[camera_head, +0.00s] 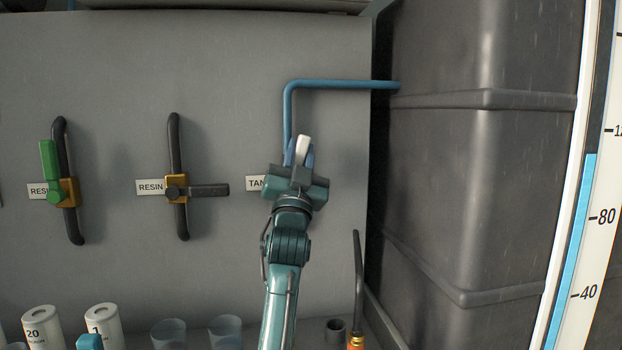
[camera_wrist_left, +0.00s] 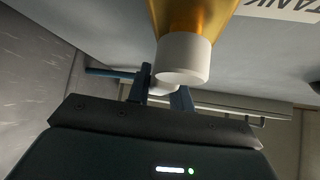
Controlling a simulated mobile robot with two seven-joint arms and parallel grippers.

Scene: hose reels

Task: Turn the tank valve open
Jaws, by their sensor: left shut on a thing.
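The tank valve is mostly hidden behind my left gripper (camera_head: 300,157) in the head view. Its white handle (camera_head: 303,146) shows between the blue fingers and points up, roughly in line with the blue pipe (camera_head: 288,115) above. The partly covered TANK label (camera_head: 254,183) is just left of it. In the left wrist view, the valve's golden body (camera_wrist_left: 192,14) and white hub (camera_wrist_left: 183,58) are close. The handle's white end (camera_wrist_left: 164,84) lies between the fingers of my left gripper (camera_wrist_left: 160,96), which is shut on it. My right gripper is not in view.
Two RESIN valves are on the wall at the left, one with a green handle (camera_head: 48,160) along its pipe, one with a dark handle (camera_head: 209,190) sideways. A dark tank (camera_head: 470,190) stands at right beside a level gauge (camera_head: 568,240). White containers (camera_head: 103,325) and clear cups stand below.

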